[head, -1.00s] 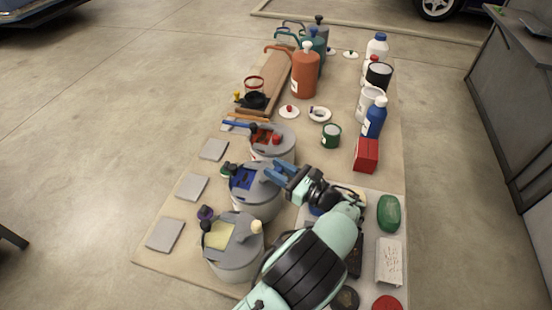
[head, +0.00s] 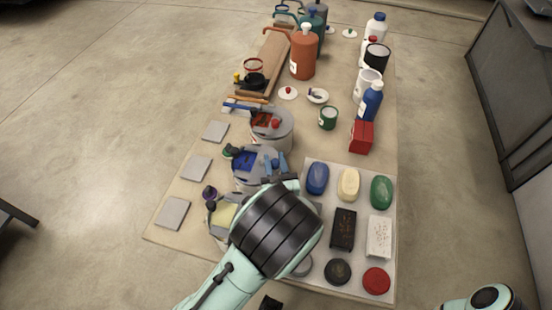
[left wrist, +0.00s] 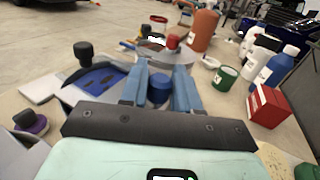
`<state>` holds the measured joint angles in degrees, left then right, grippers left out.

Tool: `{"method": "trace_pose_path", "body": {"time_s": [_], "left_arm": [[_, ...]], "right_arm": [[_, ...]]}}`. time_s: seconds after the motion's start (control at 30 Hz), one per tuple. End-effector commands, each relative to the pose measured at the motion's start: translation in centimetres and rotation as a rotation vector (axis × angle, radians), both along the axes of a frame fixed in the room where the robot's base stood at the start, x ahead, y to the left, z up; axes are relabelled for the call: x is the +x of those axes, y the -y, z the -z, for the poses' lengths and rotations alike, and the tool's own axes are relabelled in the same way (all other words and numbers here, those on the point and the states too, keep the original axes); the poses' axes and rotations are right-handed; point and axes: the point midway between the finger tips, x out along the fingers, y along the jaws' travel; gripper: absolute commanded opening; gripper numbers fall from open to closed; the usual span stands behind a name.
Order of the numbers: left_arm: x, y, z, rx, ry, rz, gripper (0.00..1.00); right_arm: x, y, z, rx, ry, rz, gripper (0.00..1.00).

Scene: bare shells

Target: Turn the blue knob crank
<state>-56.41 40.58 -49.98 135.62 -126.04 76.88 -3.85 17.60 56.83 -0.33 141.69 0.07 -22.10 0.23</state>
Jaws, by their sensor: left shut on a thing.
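The blue knob (left wrist: 160,88) stands on a grey lid in the left wrist view, between the two blue fingers of my left gripper (left wrist: 161,90). The fingers are shut on it. In the head view my left gripper (head: 276,164) reaches down to the right part of the middle pot's grey lid (head: 263,150). A blue opening (head: 244,160) shows in that lid, with a dark upright post (left wrist: 84,50) beside it in the left wrist view. My forearm and wrist hide part of the pot. My right gripper is out of view.
A grey-lidded pot with a red knob (head: 275,123) stands behind, and a pot with a yellow opening (head: 223,215) in front, partly hidden by my arm. A pale tray (head: 312,170) of colored pieces lies right. A red box (head: 361,137) and blue bottle (head: 371,102) stand beyond.

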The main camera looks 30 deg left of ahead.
Motion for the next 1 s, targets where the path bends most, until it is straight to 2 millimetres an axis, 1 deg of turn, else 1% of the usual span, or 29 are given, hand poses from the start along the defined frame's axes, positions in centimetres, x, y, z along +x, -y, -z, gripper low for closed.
{"method": "trace_pose_path", "body": {"time_s": [0.23,0.67,0.7,0.73,1.0], "left_arm": [[-0.20,-0.03,0.02,0.002,-0.001,0.051,0.00],[-0.20,-0.02,-0.02,0.002,0.001,0.057,0.00],[-0.19,-0.03,-0.02,0.002,0.001,0.057,0.44],[-0.19,-0.03,-0.03,0.002,0.001,0.057,0.50],[-0.18,-0.03,-0.06,0.002,0.001,0.056,0.50]], "right_arm": [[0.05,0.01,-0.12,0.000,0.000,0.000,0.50],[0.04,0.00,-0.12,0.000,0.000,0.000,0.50],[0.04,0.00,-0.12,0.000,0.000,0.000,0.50],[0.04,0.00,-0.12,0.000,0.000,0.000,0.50],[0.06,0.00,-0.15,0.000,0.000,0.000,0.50]]}}
